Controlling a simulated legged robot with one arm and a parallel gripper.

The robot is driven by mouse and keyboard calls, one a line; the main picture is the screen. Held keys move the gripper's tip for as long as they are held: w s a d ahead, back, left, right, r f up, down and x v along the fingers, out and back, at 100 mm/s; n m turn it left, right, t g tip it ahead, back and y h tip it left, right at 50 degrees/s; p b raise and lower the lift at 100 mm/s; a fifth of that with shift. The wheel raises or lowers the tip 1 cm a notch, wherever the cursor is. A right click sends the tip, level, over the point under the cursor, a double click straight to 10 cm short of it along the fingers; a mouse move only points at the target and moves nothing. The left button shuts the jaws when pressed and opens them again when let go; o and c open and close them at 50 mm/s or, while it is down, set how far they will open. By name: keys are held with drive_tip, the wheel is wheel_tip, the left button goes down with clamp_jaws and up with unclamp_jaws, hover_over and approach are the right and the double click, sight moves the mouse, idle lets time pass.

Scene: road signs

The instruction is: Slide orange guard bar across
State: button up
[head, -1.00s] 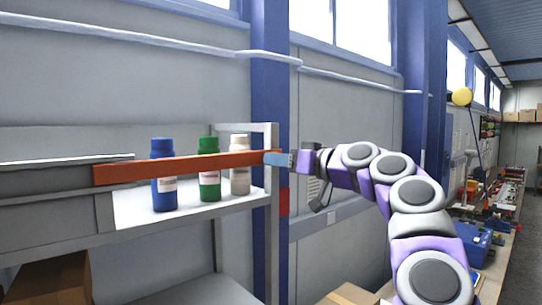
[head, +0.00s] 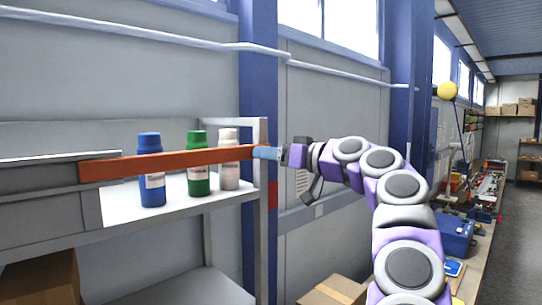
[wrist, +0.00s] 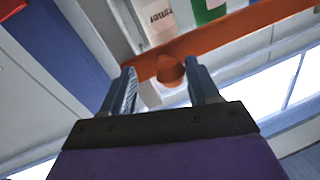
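The orange guard bar (head: 165,163) runs across the front of a grey shelf in the head view, passing before a blue bottle (head: 150,187), a green bottle (head: 198,180) and a white bottle (head: 229,177). In the wrist view the bar (wrist: 230,33) crosses above the fingertips, with a rounded orange knob (wrist: 170,71) on it. My gripper (head: 266,152) is at the bar's right end. In the wrist view my gripper (wrist: 162,88) has its fingers apart, one on each side of the knob, with gaps visible. Finger contact with the knob is not seen.
The grey shelf's upright post (head: 262,220) stands close to my gripper. A cardboard box (head: 333,290) is low in front of my arm. A workbench with a blue case (head: 456,235) stands at the right. A blue wall column is behind the post.

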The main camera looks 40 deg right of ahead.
drive_tip(key=shift+a, duration=0.4)
drive_tip(key=b+v, duration=0.2)
drive_tip(key=v, duration=1.5)
drive_tip(key=shift+s+d+b, duration=0.15)
drive_tip(key=shift+d+b, duration=0.1)
drive_tip(key=shift+b, duration=0.15)
